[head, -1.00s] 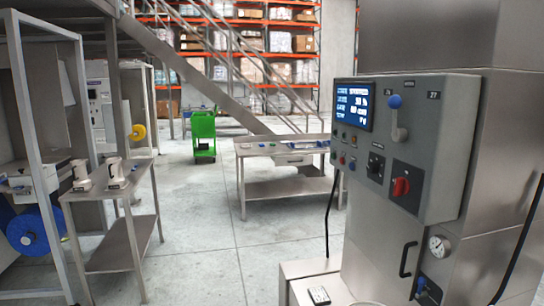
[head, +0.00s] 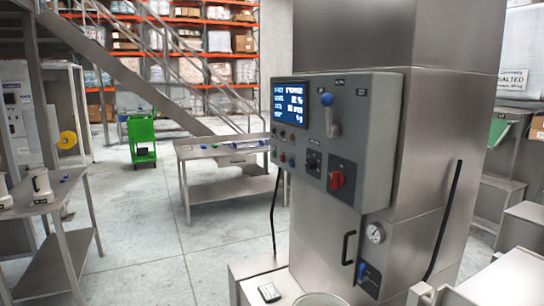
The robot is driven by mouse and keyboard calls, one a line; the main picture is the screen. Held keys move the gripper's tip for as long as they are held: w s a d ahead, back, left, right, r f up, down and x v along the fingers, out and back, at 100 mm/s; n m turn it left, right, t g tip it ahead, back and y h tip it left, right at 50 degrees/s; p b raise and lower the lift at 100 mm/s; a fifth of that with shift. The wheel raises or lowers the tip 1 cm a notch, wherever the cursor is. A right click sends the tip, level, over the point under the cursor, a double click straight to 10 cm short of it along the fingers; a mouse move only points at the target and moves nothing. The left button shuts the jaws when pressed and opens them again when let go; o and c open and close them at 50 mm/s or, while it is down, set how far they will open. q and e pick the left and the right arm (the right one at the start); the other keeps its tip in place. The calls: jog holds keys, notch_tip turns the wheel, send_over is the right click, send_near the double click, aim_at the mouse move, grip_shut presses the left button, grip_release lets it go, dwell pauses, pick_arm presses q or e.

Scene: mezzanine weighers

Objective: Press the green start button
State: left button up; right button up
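The grey control panel (head: 372,140) is mounted on a large steel column, right of centre in the head view. It has a lit blue display (head: 291,103). Below the display are rows of small buttons (head: 283,147) in several colours. They are too small for me to tell surely which one is the green start button. To their right are a black rotary switch (head: 313,162), a red knob (head: 336,179) and a blue-tipped lever (head: 329,112). Neither of my grippers is in view.
A steel bench (head: 215,152) stands behind the panel to the left, with a green cart (head: 142,138) beyond. A side table (head: 50,205) is at left. A low steel stand (head: 250,268) with a small dark device (head: 269,292) is below the panel. Open floor lies between.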

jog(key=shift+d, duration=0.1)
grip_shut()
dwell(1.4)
